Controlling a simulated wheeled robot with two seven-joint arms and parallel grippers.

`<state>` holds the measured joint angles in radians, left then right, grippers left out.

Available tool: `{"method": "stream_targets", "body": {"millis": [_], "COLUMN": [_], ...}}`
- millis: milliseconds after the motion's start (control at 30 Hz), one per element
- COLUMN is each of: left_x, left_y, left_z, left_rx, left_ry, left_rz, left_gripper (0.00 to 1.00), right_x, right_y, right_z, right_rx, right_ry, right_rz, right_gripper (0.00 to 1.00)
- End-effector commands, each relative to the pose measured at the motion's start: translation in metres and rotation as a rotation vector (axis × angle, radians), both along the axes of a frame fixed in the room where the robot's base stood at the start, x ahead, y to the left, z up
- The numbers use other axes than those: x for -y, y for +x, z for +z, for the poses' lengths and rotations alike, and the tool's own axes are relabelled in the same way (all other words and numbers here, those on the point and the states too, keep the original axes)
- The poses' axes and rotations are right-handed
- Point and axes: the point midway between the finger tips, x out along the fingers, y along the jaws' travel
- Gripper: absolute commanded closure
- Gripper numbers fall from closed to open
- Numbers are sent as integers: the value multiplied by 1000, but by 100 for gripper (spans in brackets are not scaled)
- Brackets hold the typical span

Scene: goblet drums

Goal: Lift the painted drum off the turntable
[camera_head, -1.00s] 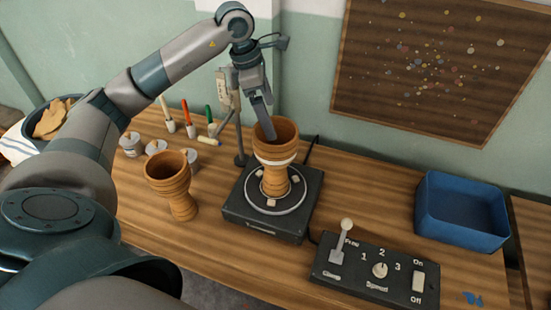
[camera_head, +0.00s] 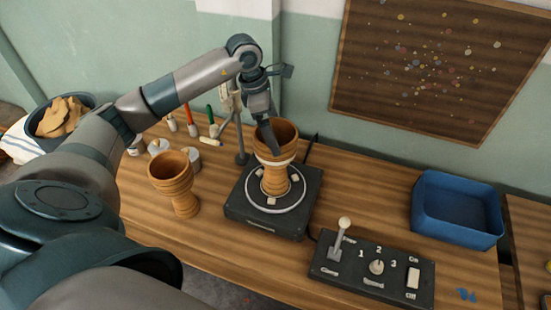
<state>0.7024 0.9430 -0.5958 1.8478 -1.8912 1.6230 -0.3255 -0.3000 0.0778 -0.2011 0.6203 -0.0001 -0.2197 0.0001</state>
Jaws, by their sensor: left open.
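The painted drum (camera_head: 276,178) is a wooden goblet with a white band below its rim. It stands upright on the round plate of the black turntable (camera_head: 262,222), among small pale blocks. My left gripper (camera_head: 270,143) points down at the drum's mouth from above. Its visible finger reaches into the bowl at the left side. The jaws are open; the other finger is hard to make out, and I cannot tell whether they touch the wall. My right gripper is out of view.
A plain wooden goblet drum (camera_head: 173,182) stands left of the turntable. Brushes (camera_head: 192,122), small pots (camera_head: 186,156) and a thin stand (camera_head: 241,150) are behind. A control box (camera_head: 372,268) with a lever (camera_head: 340,238) is at front right. A blue bin (camera_head: 457,212) stands at right.

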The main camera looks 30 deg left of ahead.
Motion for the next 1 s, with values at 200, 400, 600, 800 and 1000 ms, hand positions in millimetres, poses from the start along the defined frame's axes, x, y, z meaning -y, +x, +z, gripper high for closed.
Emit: {"method": "stream_targets", "body": {"millis": [200, 400, 600, 800, 1000], "left_x": [5, 5, 5, 5, 5], "left_y": [3, 4, 4, 4, 4], "left_z": [-20, -24, -23, -23, -23], "left_rx": [-2, 0, 0, 0, 0], "left_ry": [0, 0, 0, 0, 0], "left_rz": [-1, 0, 0, 0, 0], "left_gripper": [0, 0, 0, 19, 67], "right_x": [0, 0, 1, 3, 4], "right_y": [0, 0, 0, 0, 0], "right_z": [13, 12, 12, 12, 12], "right_rx": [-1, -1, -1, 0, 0], "right_ry": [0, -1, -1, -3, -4], "right_rz": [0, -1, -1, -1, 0], "right_gripper": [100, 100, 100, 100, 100]}}
